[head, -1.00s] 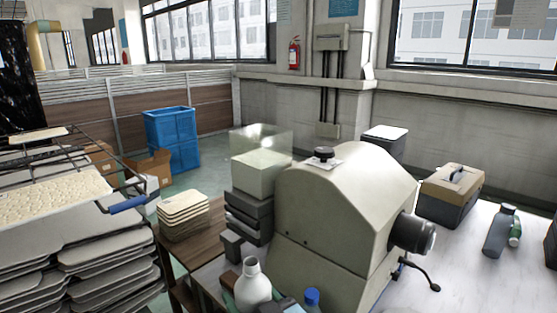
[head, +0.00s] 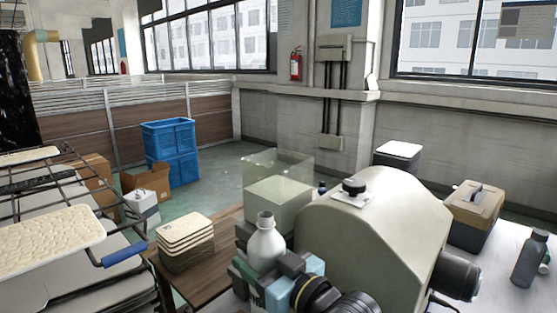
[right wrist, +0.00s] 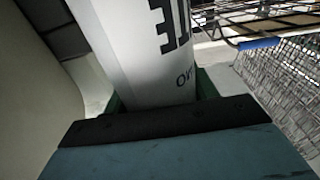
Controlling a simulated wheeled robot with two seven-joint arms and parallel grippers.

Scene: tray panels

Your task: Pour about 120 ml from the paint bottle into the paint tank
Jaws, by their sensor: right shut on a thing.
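The white paint bottle (head: 266,245) is upright in the head view, in front of the pale machine housing. My right gripper (head: 268,278) is shut on its lower body, with dark and light blue finger parts around it. In the right wrist view the bottle (right wrist: 140,45) rises from between the fingers with dark lettering on its side. A clear-walled box with a pale lower part (head: 278,203), which looks like the paint tank, stands just behind the bottle. The bottle's mouth overlaps its front in the picture, upright. The tank's lower front is hidden. My left gripper is not in view.
The large pale housing (head: 365,235) with a black knob is close on the right of the gripper. A stack of panels (head: 185,232) lies on the wooden table to the left. A wire rack (head: 75,205) with trays is farther left. A grey bottle (head: 528,262) and toolbox (head: 474,208) stand right.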

